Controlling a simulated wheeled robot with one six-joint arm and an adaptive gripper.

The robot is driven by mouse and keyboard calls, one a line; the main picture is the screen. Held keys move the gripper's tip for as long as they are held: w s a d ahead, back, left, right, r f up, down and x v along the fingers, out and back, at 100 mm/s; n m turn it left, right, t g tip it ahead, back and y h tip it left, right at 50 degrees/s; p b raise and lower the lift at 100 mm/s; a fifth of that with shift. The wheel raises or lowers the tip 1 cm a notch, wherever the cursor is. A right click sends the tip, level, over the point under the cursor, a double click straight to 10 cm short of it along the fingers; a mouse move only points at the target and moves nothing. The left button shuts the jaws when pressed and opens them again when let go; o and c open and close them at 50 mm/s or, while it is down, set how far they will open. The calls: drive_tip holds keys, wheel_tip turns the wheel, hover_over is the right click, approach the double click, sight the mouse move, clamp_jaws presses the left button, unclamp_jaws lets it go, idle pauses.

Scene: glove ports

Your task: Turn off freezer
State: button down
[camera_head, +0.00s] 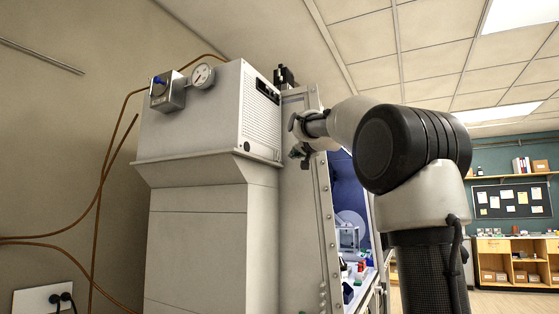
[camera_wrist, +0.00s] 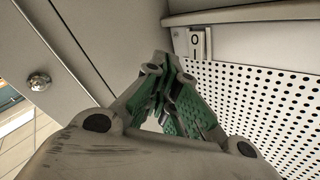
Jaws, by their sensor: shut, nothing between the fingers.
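A pale boxy unit (camera_head: 190,110) with a vented side stands at the left in the head view; it looks like the freezer. In the wrist view its perforated panel (camera_wrist: 270,105) fills the right side. A small rocker switch (camera_wrist: 200,43) marked "0" sits at the panel's upper left corner. My gripper (camera_wrist: 160,68) is shut and empty, its green-padded fingertips just left of and below the switch in the picture. I cannot tell whether they touch it. In the head view my gripper (camera_head: 300,150) is beside the unit's vented side, partly hidden by my arm.
A bolted frame (camera_head: 327,215) stands close beside the gripper. Brown hoses (camera_head: 103,185) run along the left wall. Shelves (camera_head: 515,260) stand far right.

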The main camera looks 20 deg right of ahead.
drive_tip(key=shift+s+d+r, duration=0.15)
drive_tip(key=shift+s+d, duration=0.25)
drive_tip(key=shift+s, duration=0.2)
drive_tip(key=shift+s+d+r, duration=0.1)
drive_tip(key=shift+s+d, duration=0.3)
drive_tip(key=shift+s, duration=0.15)
drive_tip(key=s+a+f+n+g+y, duration=0.15)
drive_tip(key=s+f+g, duration=0.25)
drive_tip(key=f, duration=0.9)
drive_tip(key=s+a+f+n+g, duration=0.2)
drive_tip(key=s+f+g, duration=0.15)
drive_tip(key=f, duration=0.95)
drive_tip(key=s+a+f+n+g, duration=0.2)
drive_tip(key=s+a+f+g, duration=0.1)
drive_tip(key=s+f, duration=0.9)
drive_tip(key=s+a+f+n+g, duration=0.2)
drive_tip(key=s+f, duration=1)
drive_tip(key=s, duration=0.7)
drive_tip(key=shift+s+a+g+y, duration=0.15)
drive_tip(key=shift+a+g+y, duration=0.2)
drive_tip(key=shift+a+g, duration=0.65)
drive_tip(key=shift+a+t, duration=0.2)
drive_tip(key=shift+t, duration=0.05)
